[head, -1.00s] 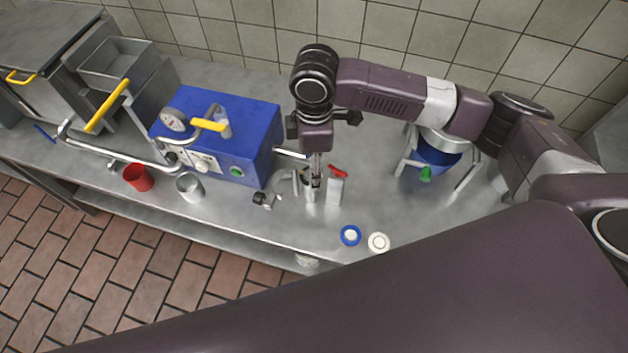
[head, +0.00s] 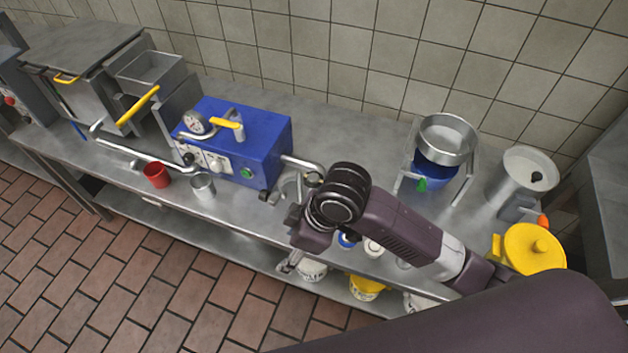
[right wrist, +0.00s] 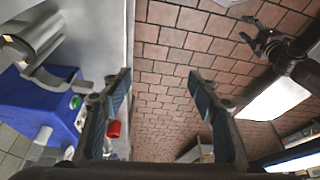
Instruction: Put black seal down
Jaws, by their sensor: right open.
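I cannot pick out a black seal for certain in either view. My right gripper shows in the right wrist view (right wrist: 160,95) with its two fingers well apart and nothing between them, above the brick floor. In the head view its wrist hangs over the front edge of the steel counter (head: 240,205), and its fingers are mostly hidden. A blue-rimmed ring (head: 346,241) and a white ring (head: 373,248) lie partly hidden beside the arm. My left gripper (right wrist: 254,32) shows small at the upper right of the right wrist view; its opening is unclear.
A blue machine (head: 245,140) with a bent steel pipe stands left of my right arm. A red cup (head: 157,175) and a steel cup (head: 203,185) stand before it.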

